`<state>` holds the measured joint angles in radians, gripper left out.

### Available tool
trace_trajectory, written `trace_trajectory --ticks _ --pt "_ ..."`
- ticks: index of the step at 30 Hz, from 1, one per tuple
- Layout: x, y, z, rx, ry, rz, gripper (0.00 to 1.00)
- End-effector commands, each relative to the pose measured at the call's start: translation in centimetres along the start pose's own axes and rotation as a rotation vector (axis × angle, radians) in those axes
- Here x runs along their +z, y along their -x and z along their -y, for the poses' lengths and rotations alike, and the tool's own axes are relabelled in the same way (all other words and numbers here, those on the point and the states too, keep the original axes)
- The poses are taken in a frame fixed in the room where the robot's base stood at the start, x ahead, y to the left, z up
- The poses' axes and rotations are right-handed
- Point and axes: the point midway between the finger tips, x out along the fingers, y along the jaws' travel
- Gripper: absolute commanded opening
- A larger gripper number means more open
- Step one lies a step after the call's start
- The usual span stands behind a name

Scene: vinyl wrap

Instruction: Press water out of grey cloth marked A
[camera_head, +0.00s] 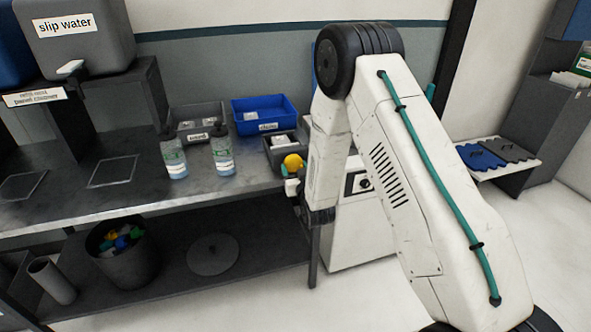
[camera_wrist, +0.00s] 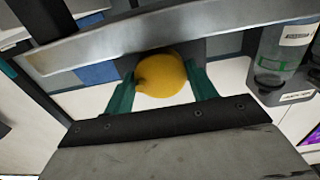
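A dark grey flat piece (camera_head: 505,148), perhaps the grey cloth, lies on a white shelf at the right in the head view. No mark A can be read on it. My gripper (camera_head: 291,184) is at the front right edge of the dark workbench, far to the left of that shelf. In the wrist view a round yellow thing (camera_wrist: 160,76) sits between the teal fingers of my gripper (camera_wrist: 163,84), which appear to press on both sides. The yellow thing also shows in the head view (camera_head: 293,162), by a small grey bin.
A blue piece (camera_head: 479,156) lies beside the grey one. The workbench (camera_head: 75,200) carries two clear bottles (camera_head: 221,150), a blue bin (camera_head: 265,112), a grey bin (camera_head: 190,117) and the small grey bin (camera_head: 275,156). A round bucket (camera_head: 130,264) stands on the lower shelf.

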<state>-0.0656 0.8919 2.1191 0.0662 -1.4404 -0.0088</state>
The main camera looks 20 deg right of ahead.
Motion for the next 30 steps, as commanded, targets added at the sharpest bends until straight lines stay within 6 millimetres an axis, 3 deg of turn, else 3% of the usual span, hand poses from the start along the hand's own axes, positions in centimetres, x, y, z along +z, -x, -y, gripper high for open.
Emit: trace_trajectory --ticks 11,30 --pt "0.00 0.02 -0.02 0.000 0.086 0.000 0.34" --pt "-0.02 0.04 -0.14 0.000 0.487 0.000 0.34"
